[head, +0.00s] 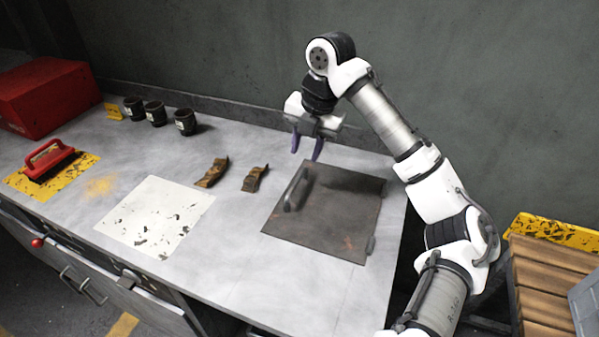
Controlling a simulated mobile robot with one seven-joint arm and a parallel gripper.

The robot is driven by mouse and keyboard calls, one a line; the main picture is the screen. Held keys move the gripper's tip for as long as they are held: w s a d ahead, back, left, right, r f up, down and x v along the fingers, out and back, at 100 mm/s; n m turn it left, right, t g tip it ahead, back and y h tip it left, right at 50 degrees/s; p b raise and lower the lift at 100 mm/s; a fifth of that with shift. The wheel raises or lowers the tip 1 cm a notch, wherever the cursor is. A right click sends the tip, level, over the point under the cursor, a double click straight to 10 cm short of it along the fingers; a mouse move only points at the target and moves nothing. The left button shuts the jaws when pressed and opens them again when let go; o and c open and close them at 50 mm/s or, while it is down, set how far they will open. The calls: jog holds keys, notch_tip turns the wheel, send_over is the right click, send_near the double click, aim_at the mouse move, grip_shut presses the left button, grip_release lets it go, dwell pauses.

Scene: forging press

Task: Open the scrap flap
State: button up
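The scrap flap (335,218) is a dark, worn metal plate lying flat and closed in the right part of the grey bench top. A bar handle (297,188) stands on its left side, and a small hinge-like piece shows at its right edge. My gripper (306,154) points down near the flap's far left corner, behind the handle. Its two purple-grey fingers are apart with nothing visible between them. The gripper looks clear of the handle; its exact height above the bench is hard to tell.
Two rusty brown metal pieces (213,173) lie left of the flap. A white worn sheet (156,216), a red-handled brush (48,160), several dark cups (155,113) and a red box (45,96) are farther left. A wall stands behind. Wooden slats (550,280) are at the right.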

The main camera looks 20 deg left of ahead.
aim_at(297, 180)
jog(key=f, duration=0.2)
jog(key=a+f+p, duration=0.1)
jog(key=f, duration=0.5)
jog(key=shift+a+f, duration=0.2)
jog(key=shift+a, duration=0.15)
grip_shut()
